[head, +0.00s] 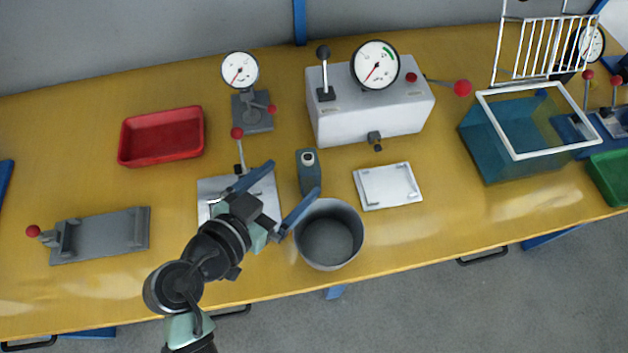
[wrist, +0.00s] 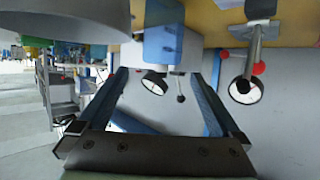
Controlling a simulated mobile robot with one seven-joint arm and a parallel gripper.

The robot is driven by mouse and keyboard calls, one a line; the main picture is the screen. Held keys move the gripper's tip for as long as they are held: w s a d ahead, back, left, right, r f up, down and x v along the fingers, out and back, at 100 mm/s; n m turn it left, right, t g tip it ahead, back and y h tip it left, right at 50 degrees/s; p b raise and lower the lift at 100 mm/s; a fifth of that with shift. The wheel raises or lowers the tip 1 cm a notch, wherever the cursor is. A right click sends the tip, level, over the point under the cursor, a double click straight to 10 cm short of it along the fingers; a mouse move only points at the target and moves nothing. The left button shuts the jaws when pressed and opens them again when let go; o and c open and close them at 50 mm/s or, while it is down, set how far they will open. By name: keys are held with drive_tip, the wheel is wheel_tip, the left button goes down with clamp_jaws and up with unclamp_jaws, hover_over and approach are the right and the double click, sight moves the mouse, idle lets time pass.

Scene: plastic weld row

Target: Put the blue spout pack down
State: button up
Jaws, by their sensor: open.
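The blue spout pack (head: 309,180) is a small blue-grey block with a pale spout on top. In the head view it stands on the yellow bench, behind the grey pot (head: 328,240) and left of a white plate. My gripper (head: 294,177) is open, its two blue fingers spread wide, with the pack at their tips and nothing clamped. In the wrist view the pack (wrist: 163,46) shows beyond the open gripper (wrist: 160,73). Whether a finger touches it I cannot tell.
The grey pot stands close to my right finger. A metal plate with a red-knobbed lever (head: 238,140) lies under my left finger. A white plate (head: 388,186), grey gauge box (head: 370,110), red tray (head: 161,136) and teal tank (head: 485,140) surround.

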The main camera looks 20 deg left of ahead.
sight(306, 165)
drive_tip(key=x, duration=0.5)
drive_tip(key=shift+w, duration=0.1)
drive_tip(key=shift+r+p+x, duration=0.1)
drive_tip(key=shift+p+x, duration=0.2)
drive_tip(key=shift+x, duration=1.05)
drive_tip(key=shift+r+p+x, duration=0.15)
drive_tip(key=shift+p+x, duration=0.1)
drive_tip(key=shift+x, duration=1.05)
drive_tip(key=shift+w+a, duration=0.15)
drive_tip(key=shift+c, duration=0.2)
drive_tip(key=shift+r, duration=0.1)
clamp_jaws()
